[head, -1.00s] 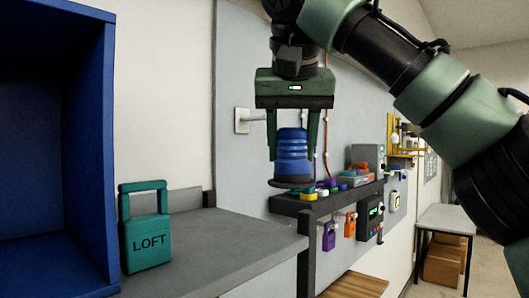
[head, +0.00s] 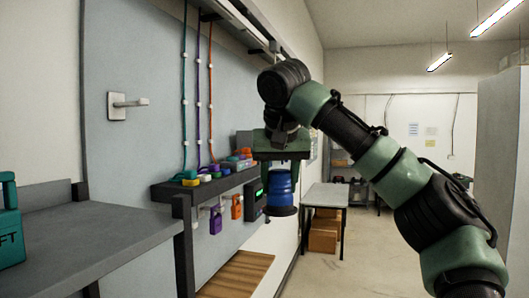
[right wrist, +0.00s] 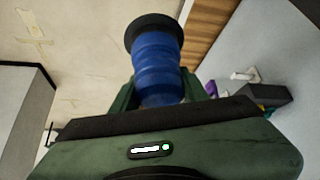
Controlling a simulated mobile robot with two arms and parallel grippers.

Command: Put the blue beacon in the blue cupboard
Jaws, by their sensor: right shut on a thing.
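The blue beacon (head: 280,190) is a ribbed blue cylinder on a dark round base. My right gripper (head: 281,172) is shut on it and holds it upright in the air, to the right of the narrow wall shelf. In the right wrist view the beacon (right wrist: 158,65) sits between the fingers of the gripper (right wrist: 162,92), its dark base pointing away from the palm. The blue cupboard is not in view now. My left gripper is not in view.
A teal padlock-shaped block (head: 8,225) is cut off at the left on a grey counter (head: 85,235). A dark shelf (head: 165,191) holds several coloured pieces, with padlocks hanging below. A table (head: 325,194) stands farther back. Open floor (head: 370,260) lies at the right.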

